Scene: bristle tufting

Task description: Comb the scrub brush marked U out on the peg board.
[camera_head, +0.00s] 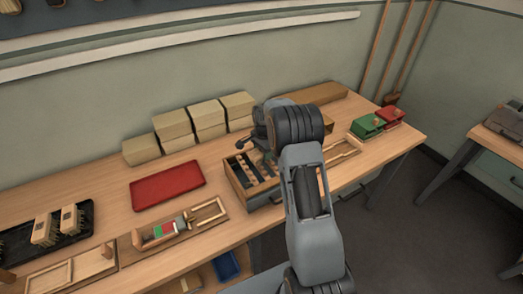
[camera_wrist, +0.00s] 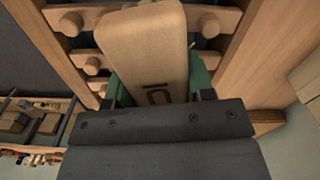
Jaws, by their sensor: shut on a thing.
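In the wrist view, a pale wooden scrub brush (camera_wrist: 145,45) fills the upper middle. A dark mark like a U with a bar beside it shows near its lower end. My gripper (camera_wrist: 160,85) is shut on the brush, with green finger parts on both sides of it. The bristles are hidden. Behind the brush is a wooden frame with rows of round pegs, the peg board (camera_wrist: 232,60). Whether bristles touch the pegs cannot be seen. In the head view, my arm hides the brush and most of my gripper.
A red mat (camera_head: 167,186) and a wooden holder (camera_head: 195,228) lie nearby. Stacked boxes (camera_head: 203,116) line the back. Green (camera_head: 367,126) and red (camera_head: 390,117) items sit at the right end.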

